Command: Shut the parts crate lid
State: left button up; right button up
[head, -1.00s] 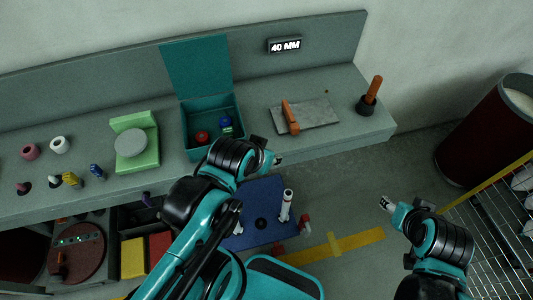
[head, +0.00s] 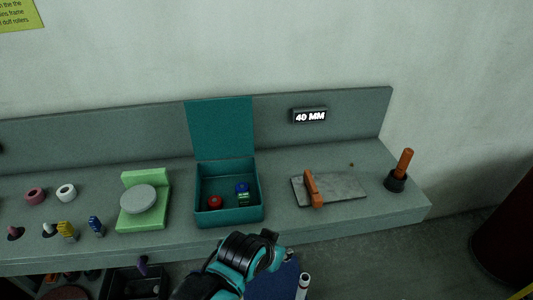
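The parts crate (head: 240,216) is a teal open box on the grey bench, near the middle of the head view. Its teal lid (head: 221,128) stands upright at the back, fully open. Inside lie a red round part (head: 215,202), a blue part (head: 242,187) and a green part (head: 243,199). My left arm comes in at the bottom, in front of the bench and below the crate. My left gripper (head: 287,255) is at its right end, small and dark, apart from the crate; its fingers are not clear. My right gripper is out of the picture.
Left of the crate is a green stand with a grey disc (head: 138,198). Small rollers and coloured parts lie further left. To the right are a metal plate (head: 345,187) with an orange-handled tool (head: 313,188), and an orange-handled brush (head: 402,168). A "40 MM" sign (head: 310,116) is behind.

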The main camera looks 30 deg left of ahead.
aim_at(219, 128)
jog(key=u, duration=1.35)
jog(key=k, duration=0.3)
jog(key=j+u, duration=0.05)
